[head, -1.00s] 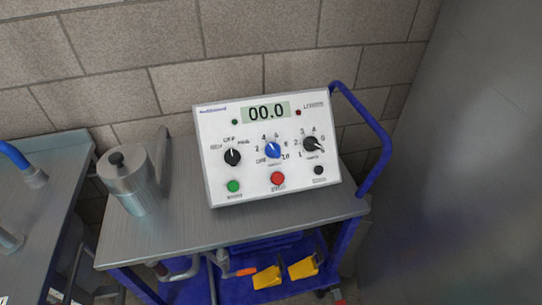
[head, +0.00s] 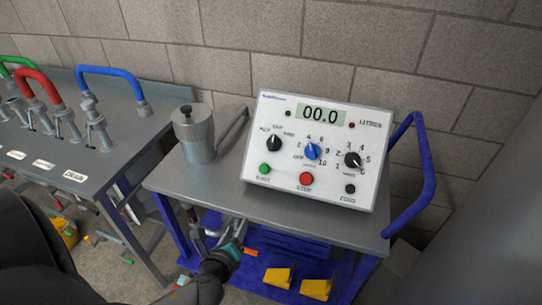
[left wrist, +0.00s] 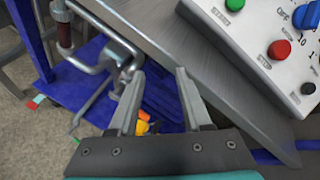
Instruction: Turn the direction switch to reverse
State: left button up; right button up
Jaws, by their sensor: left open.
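The direction switch is a black knob (head: 274,143) at the upper left of the white control panel (head: 378,120), under REV, OFF and FWD style labels. Its white pointer looks to point up, at the middle label. My left gripper (head: 238,246) is low in front of the cart, below and left of the panel, and apart from it. In the left wrist view its two fingers (left wrist: 157,76) are spread with nothing between them. That view shows the panel's lower corner (left wrist: 230,33), but the direction switch is out of it. My right gripper is in no view.
The panel also has a blue knob (head: 312,151), another black knob (head: 353,160), a green button (head: 264,169) and a red button (head: 306,179). A metal can (head: 194,135) stands left on the cart top (head: 215,190). A blue handle (head: 414,180) rises at right.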

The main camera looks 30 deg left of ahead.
pick_arm(q)
jog(key=w+d+r+m+t, duration=0.1)
jog(key=w+r+m+t, duration=0.15)
jog(key=r+m, duration=0.4)
jog(key=w+d+r+m+t, duration=0.1)
jog(key=d+r+m+t, duration=0.15)
jog(key=r, duration=0.65)
send_near(273, 140)
jog(key=shift+m+t+h, duration=0.3)
jog(key=shift+h, duration=0.1)
jog(key=x, duration=0.8)
jog(key=shift+w+a+f+b, duration=0.2)
jog(key=shift+a+b, duration=0.1)
jog(key=shift+b, duration=0.1)
grip_shut()
